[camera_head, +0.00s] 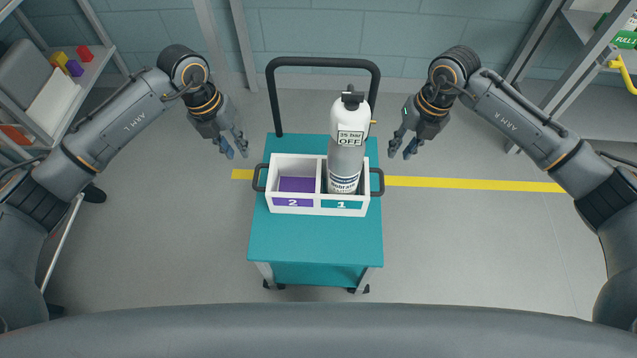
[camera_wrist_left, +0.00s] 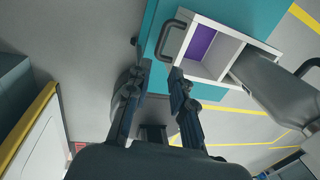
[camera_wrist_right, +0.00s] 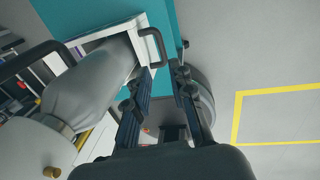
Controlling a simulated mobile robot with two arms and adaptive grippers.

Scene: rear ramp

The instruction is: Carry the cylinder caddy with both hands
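The white cylinder caddy (camera_head: 316,207) sits on a teal cart (camera_head: 316,240). It has a dark handle at each end, the left handle (camera_head: 259,177) and the right handle (camera_head: 378,182). A grey and white gas cylinder (camera_head: 346,150) stands in compartment 1; compartment 2, with a purple floor, is empty. My left gripper (camera_head: 236,150) is open and empty, up and left of the left handle, which also shows in the left wrist view (camera_wrist_left: 170,38). My right gripper (camera_head: 401,150) is open and empty, up and right of the right handle, which also shows in the right wrist view (camera_wrist_right: 153,45). Neither touches the caddy.
The cart's black push bar (camera_head: 322,62) rises behind the caddy. A yellow floor line (camera_head: 470,184) runs behind the cart. Shelves with coloured blocks (camera_head: 75,68) stand at the left, and a rack (camera_head: 590,60) stands at the right. The cart's front top is clear.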

